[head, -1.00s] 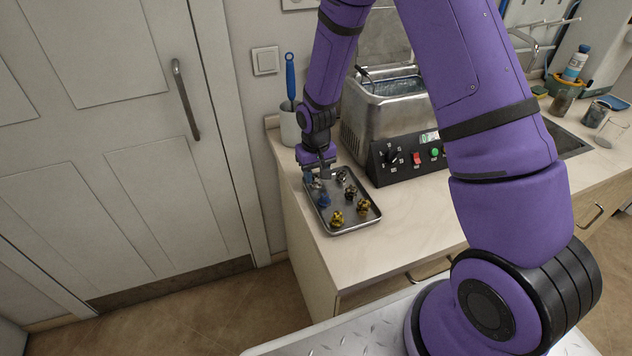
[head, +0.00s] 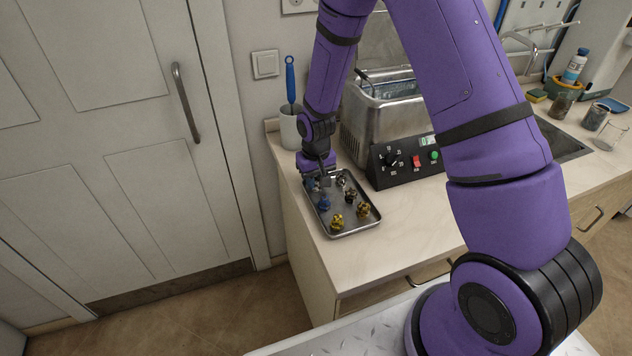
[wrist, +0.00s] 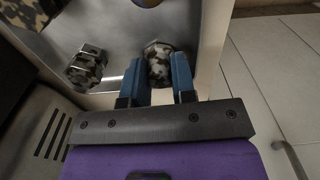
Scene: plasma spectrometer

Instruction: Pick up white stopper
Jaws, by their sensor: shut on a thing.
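My gripper (wrist: 155,80) has blue fingers shut on a mottled white, grey and dark stopper (wrist: 160,62), which I take as the white stopper. In the head view my gripper (head: 314,183) is low over the far left corner of the metal tray (head: 346,235). The held stopper is mostly hidden there. I cannot tell whether it still touches the tray. A second mottled, pale-and-dark stopper (wrist: 86,66) stands to the left in the wrist view, apart from the fingers.
The tray also holds a blue stopper (head: 324,202), yellow-and-dark ones (head: 337,222) and a dark mottled one (head: 350,195). A steel bath (head: 385,125) stands close right of the tray. A white mug (head: 290,128) with a blue-handled tool is behind. The counter in front is clear.

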